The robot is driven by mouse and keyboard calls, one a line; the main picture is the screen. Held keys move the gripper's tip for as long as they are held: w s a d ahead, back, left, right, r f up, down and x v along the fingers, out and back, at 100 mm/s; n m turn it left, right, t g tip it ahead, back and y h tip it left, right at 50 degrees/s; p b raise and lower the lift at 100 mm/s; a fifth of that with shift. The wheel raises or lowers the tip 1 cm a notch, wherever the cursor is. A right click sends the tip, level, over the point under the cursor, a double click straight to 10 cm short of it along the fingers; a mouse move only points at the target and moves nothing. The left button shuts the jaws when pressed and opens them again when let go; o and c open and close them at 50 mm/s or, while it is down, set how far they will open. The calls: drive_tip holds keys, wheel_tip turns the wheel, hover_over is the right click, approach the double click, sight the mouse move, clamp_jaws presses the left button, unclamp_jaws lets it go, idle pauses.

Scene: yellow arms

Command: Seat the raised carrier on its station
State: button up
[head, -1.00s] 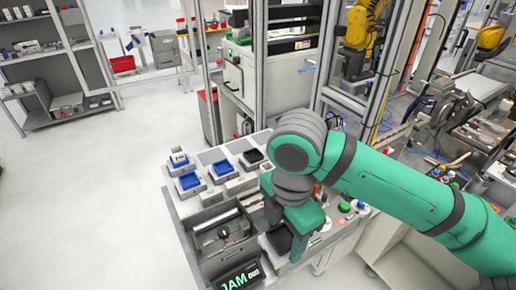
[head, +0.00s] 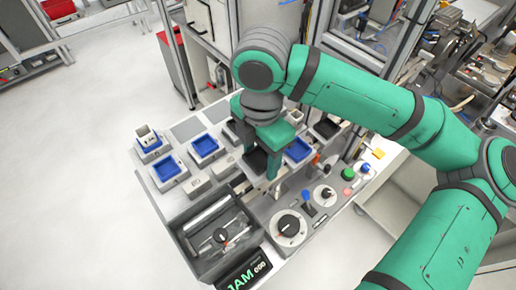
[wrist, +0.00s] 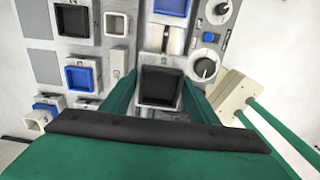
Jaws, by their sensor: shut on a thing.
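My gripper (head: 264,155) points down over the middle of the bench. In the wrist view the green fingers (wrist: 158,98) stand on both sides of a square black carrier (wrist: 161,86) and are shut on it. The carrier also shows in the head view (head: 254,163), partly hidden by a finger. It looks level; a pale surface shows around its far edge. I cannot tell whether it touches what lies below. The station under it is mostly hidden.
Blue trays (head: 205,146) and (head: 298,150) stand either side of the gripper. A grey bin (head: 218,238), a JAM display (head: 249,275) and a dial panel (head: 289,227) lie in front.

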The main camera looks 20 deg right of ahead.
drive_tip(key=shift+s+f, duration=0.15)
drive_tip(key=shift+f, duration=2.65)
drive_tip(key=shift+w+d+f, duration=0.15)
drive_tip(key=shift+w+d, duration=0.05)
drive_tip(key=shift+d, duration=0.2)
drive_tip(key=shift+f, duration=0.8)
drive_tip(key=o, duration=1.4)
drive_tip(key=shift+c, duration=0.2)
drive_tip(key=shift+r, duration=3.5)
